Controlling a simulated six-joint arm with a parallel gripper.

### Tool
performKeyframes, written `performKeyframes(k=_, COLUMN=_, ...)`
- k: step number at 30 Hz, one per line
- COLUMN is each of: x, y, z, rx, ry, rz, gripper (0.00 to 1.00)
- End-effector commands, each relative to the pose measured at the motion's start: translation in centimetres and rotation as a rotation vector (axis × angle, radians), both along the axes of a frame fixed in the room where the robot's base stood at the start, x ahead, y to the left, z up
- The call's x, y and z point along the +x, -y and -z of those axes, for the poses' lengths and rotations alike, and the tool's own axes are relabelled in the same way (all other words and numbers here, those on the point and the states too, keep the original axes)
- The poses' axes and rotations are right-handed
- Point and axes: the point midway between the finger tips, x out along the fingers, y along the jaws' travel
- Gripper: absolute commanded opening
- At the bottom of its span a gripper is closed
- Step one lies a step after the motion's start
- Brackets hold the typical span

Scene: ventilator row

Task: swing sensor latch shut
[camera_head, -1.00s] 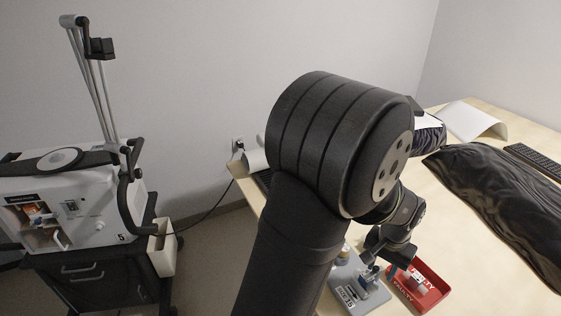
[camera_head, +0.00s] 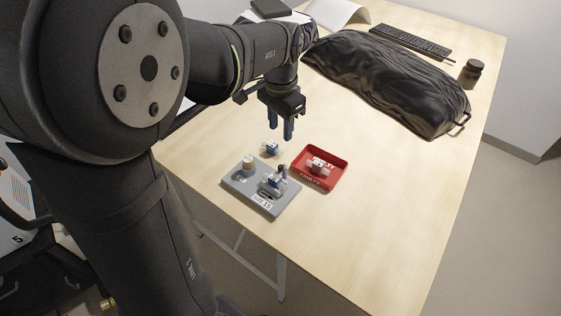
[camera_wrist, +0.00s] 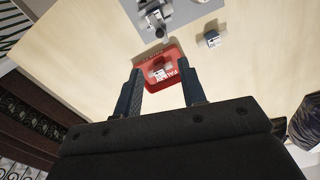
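The sensor latch does not show in any current view. A sliver of the ventilator (camera_head: 17,195), with a 5 on it, is at the left edge of the head view; the rest is cut off or behind my arm. My gripper (camera_head: 281,136) is open and empty, hanging fingers-down above the table, apart from the trays. In the wrist view my gripper (camera_wrist: 160,68) has its two blue fingers spread, with the red tray beyond them. A small blue-and-white block (camera_head: 271,148) lies on the table behind the grey tray; another (camera_head: 275,181) is in that tray.
The grey tray (camera_head: 240,190) also holds a tan-topped part (camera_head: 248,163). A black bag (camera_head: 385,80), keyboard (camera_head: 410,40) and dark jar (camera_head: 470,73) stand farther back. The table's front right is clear.

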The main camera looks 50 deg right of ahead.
Motion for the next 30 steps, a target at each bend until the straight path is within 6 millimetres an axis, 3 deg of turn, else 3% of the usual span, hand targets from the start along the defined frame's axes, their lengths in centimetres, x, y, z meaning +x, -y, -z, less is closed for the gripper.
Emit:
performKeyframes(k=6, x=0.0, y=-0.1, z=5.1, rx=0.006, ry=-0.002, rz=-0.001, gripper=0.38)
performKeyframes(k=15, x=0.0, y=-0.1, z=11.2, rx=0.004, ry=-0.001, rz=-0.001, gripper=0.38)
performKeyframes(k=21, x=0.0, y=0.0, z=13.4, rx=0.002, ry=-0.001, rz=-0.002, gripper=0.38)
performKeyframes(k=30, x=0.0, y=0.0, z=14.0, rx=-0.001, ry=0.001, rz=-0.002, gripper=0.38)
